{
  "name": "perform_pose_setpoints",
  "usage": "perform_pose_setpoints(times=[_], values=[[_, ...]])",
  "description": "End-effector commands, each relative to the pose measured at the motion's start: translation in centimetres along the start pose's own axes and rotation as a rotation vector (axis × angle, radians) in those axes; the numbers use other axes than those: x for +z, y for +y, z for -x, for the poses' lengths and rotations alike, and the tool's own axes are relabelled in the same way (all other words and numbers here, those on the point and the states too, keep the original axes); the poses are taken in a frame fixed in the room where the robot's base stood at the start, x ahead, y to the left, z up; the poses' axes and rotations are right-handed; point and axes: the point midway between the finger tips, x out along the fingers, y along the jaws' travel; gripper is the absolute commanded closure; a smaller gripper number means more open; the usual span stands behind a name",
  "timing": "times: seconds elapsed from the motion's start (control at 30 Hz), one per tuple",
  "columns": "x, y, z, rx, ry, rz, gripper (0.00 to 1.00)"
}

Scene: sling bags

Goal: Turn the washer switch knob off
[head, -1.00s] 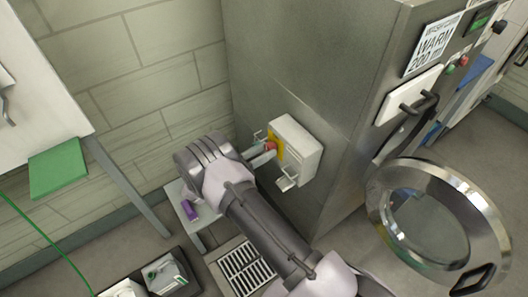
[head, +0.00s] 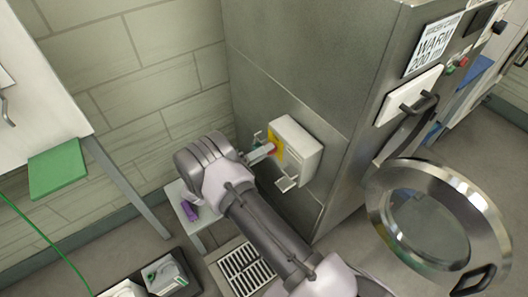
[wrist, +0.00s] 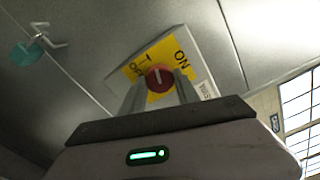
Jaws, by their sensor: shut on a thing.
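The washer switch knob (wrist: 160,75) is round and red with a white line, on a yellow plate (wrist: 151,54) in the wrist view. The line stands nearly upright in that picture. "ON" shows at the plate's upper right; a second label at its left is partly hidden. My gripper (wrist: 158,84) has one finger on each side of the knob and is shut on it. In the head view the switch box (head: 300,150) is on the washer's side (head: 290,75), with my gripper (head: 266,152) at its yellow face. The washer's display (head: 482,16) is dark.
The washer's round door (head: 440,222) hangs open at the right. A small stand with a purple item (head: 189,210) is below my gripper, near a floor grate (head: 246,268). A white table with a green block (head: 56,169) is at the left.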

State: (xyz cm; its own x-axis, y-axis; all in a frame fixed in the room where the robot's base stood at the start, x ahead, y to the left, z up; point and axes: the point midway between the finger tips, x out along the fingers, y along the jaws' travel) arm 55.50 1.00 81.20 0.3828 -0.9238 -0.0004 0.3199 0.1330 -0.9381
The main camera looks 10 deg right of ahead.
Motion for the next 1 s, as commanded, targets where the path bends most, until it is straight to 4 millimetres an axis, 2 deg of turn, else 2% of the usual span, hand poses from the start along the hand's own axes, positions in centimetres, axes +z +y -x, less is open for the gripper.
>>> perform_pose_setpoints(times=[0.2, 0.5, 1.0], values=[[-0.09, 0.04, 0.03, 0.0, 0.001, 0.164, 1.0], [-0.09, 0.04, 0.03, 0.0, 0.001, 0.313, 1.0], [-0.1, 0.04, 0.03, 0.0, 0.001, 0.372, 1.0]])
